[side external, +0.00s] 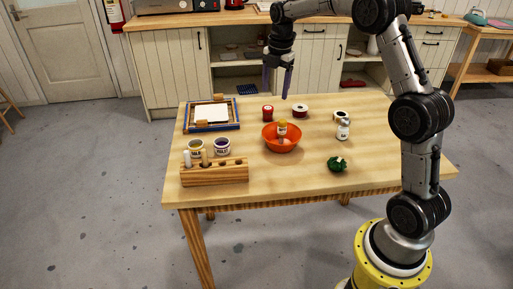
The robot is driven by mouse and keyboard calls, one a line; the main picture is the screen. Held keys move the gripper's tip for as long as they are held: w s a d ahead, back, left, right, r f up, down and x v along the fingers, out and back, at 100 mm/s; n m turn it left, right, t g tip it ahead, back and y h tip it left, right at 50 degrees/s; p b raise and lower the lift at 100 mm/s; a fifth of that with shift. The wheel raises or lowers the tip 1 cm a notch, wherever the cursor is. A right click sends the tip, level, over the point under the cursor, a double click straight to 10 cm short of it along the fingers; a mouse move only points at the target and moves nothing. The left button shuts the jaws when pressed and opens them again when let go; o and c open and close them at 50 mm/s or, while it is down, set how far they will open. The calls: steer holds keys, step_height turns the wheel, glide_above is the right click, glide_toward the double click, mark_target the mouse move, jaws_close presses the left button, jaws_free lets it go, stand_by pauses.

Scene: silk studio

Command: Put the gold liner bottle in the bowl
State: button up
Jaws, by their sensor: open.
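A small bottle (282,128) with a gold-orange band and pale parts stands roughly upright inside the orange bowl (270,142) in the middle of the table. It looks like the gold liner bottle, but its label is too small to read. My gripper (276,92) is open and empty, pointing down, high above the back of the table and well clear of the bowl. Its two purple fingers are apart.
A wooden rack (215,175) at front left holds a white bottle and a beige bottle. Behind it stand two jars (222,147). A framed screen (211,114), red spools (267,113), a white bottle (343,129) and a green bundle (337,164) surround the bowl. The front right is clear.

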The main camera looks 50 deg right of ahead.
steer(key=s+a+r+m+t, duration=0.3)
steer(key=s+a+r+t, duration=0.1)
steer(key=s+a+r, duration=1)
steer(key=s+a+f+m, duration=0.2)
steer(key=s+f+m, duration=0.3)
steer(key=s+m, duration=0.3)
steer(key=s+a+f+m, duration=0.3)
steer(key=s+f+m, duration=0.1)
steer(key=s+m, duration=0.3)
steer(key=shift+s+a+f+m+y, duration=0.2)
steer(key=shift+s+f+m+y, duration=0.15)
steer(key=shift+s, duration=0.4)
